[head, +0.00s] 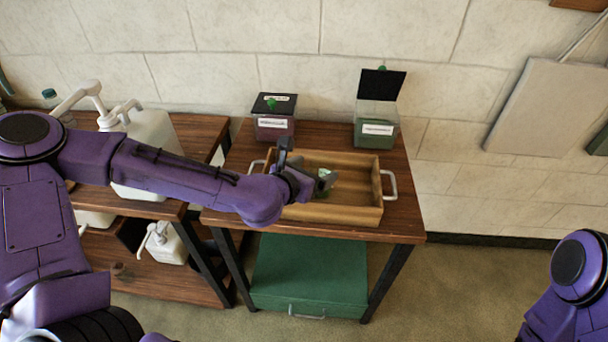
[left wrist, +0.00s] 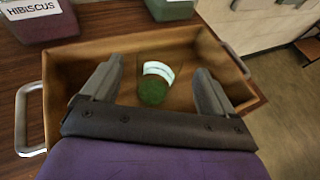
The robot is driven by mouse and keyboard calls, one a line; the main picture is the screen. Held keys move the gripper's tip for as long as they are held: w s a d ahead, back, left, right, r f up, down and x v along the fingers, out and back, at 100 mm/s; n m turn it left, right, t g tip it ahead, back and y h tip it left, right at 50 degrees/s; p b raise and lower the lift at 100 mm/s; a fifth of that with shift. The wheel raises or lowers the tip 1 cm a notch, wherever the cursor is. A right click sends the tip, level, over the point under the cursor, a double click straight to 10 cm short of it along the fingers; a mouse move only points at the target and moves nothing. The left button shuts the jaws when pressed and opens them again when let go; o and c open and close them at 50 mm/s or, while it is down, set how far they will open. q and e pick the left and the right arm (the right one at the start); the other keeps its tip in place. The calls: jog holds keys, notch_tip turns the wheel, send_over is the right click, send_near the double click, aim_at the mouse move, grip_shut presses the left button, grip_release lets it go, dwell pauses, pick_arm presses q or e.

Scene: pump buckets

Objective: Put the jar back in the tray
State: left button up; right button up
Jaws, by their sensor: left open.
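The wooden tray (head: 355,215) with metal side handles sits on the small table. A small green jar with a white label (left wrist: 154,84) is inside it, as the left wrist view shows; whether it stands or leans I cannot tell. In the head view the jar (head: 322,187) is mostly hidden by my gripper. My left gripper (head: 308,172) is over the tray, its fingers apart. In the left wrist view the gripper's fingers (left wrist: 154,88) are on either side of the jar, with gaps to it. My right gripper is out of view.
A dark-red hibiscus box (head: 273,128) with a lid and a green box with a raised lid (head: 376,133) stand behind the tray. White pump containers (head: 150,135) stand on the left shelf. A green drawer box (head: 310,275) is below the table. The tray's right part is clear.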

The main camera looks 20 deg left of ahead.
pick_arm(q)
jog(key=p+v, duration=0.2)
jog(key=v, duration=0.3)
jog(key=shift+s+r+p, duration=0.2)
jog(key=shift+s+p, duration=0.15)
jog(key=shift+p, duration=0.05)
